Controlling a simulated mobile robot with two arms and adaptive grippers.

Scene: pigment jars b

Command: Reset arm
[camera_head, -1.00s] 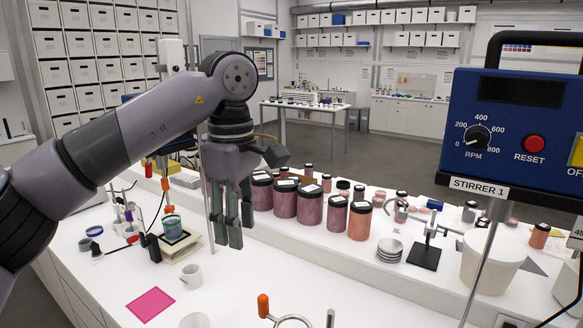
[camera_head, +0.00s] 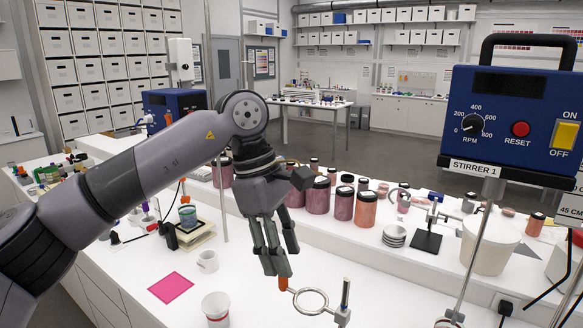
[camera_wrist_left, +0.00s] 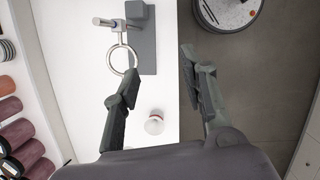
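My left arm reaches in from the left in the head view. Its gripper (camera_head: 277,263) hangs fingers down over the white bench, with its tips in line with the orange handle of a metal ring clamp (camera_head: 311,290). Whether they touch it I cannot tell from the head view. In the left wrist view the gripper (camera_wrist_left: 160,60) has its two fingers well apart with nothing between them. The ring clamp also shows there (camera_wrist_left: 123,59), beyond the left finger. My right gripper is in neither view.
A white cup (camera_head: 216,308), a mug (camera_head: 207,261) and a pink sheet (camera_head: 171,288) are on the near bench. Pigment jars (camera_head: 318,196) line the raised shelf behind the gripper. The blue stirrer (camera_head: 510,115) and its rod stand at right.

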